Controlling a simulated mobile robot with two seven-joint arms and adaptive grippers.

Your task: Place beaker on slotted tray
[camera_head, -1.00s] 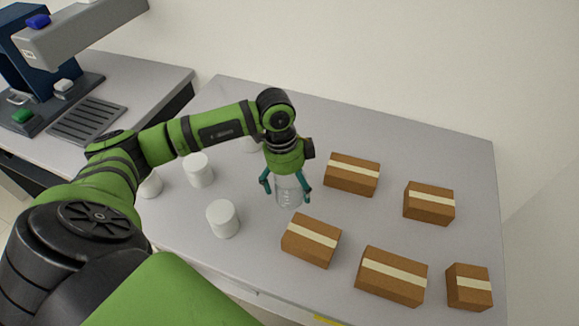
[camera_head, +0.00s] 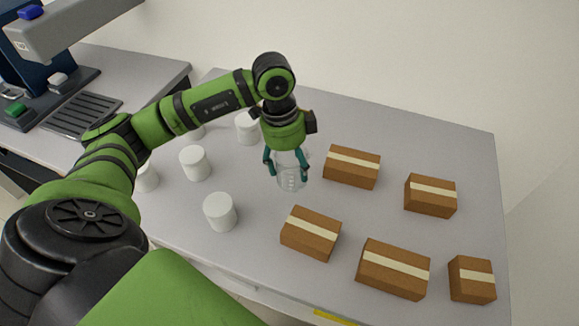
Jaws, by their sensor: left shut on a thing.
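A clear glass beaker (camera_head: 290,178) is upright in the fingers of my left gripper (camera_head: 287,164), which is shut on it. The beaker appears to be held above the grey table, right of the white cylinders and left of the nearest cardboard boxes. The slotted tray (camera_head: 83,117) is a dark grey grate at the left, in front of the blue and grey rig, on a separate counter. No beaker stands on it. My right gripper is not in view.
Several white cylinders (camera_head: 220,211) stand on the table (camera_head: 390,140) at left. Several taped cardboard boxes (camera_head: 352,167) stand at right. The rig (camera_head: 70,38) has an arm overhanging its base. My left arm crosses above the left part of the table.

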